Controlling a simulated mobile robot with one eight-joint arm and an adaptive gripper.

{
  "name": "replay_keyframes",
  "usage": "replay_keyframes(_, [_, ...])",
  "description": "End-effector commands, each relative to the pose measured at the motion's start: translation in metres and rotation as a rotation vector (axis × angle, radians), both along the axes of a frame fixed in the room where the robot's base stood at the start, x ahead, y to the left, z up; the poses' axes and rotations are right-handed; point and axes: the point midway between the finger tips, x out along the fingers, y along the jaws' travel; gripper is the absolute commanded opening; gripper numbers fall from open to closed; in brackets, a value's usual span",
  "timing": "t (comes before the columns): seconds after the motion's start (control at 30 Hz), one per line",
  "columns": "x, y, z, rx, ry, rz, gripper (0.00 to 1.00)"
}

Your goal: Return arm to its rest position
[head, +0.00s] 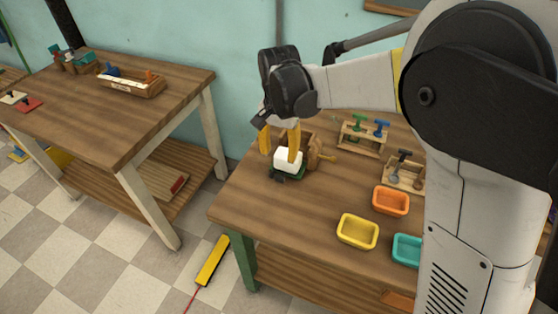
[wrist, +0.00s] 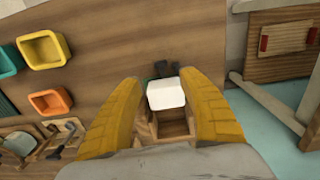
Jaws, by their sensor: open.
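My gripper (head: 279,145) has yellow fingers and is open over the near table (head: 238,207), pointing down. It also shows in the wrist view (wrist: 165,100), with the fingers spread on both sides. A white block (head: 288,159) lies between or just below the fingers; it also shows in the wrist view (wrist: 166,93). The block sits on or against a dark green and black thing at the edge of a wooden box (wrist: 172,124). I cannot tell whether the fingers touch the block. My arm reaches in from the right.
Yellow (head: 357,231), orange (head: 391,200) and teal (head: 408,249) trays stand at the right of the table. Wooden racks with tools (head: 361,138) stand behind them. Another table (head: 115,140) stands at left. A yellow tool (head: 213,260) lies on the checkered floor.

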Motion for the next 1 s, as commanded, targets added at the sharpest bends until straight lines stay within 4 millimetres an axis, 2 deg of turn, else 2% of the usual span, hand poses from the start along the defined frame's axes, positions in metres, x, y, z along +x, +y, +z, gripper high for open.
replay_keyframes(0.57, [-0.001,-0.004,0.006,0.003,-0.007,0.003,0.49])
replay_keyframes(0.67, [-0.008,-0.020,0.022,0.013,-0.037,0.017,0.49])
replay_keyframes(0.77, [-0.022,-0.048,0.047,0.029,-0.096,0.049,0.49])
replay_keyframes(0.9, [-0.053,-0.094,0.080,0.042,-0.209,0.110,0.49])
replay_keyframes(1.0, [-0.078,-0.124,0.096,0.036,-0.292,0.155,0.49])
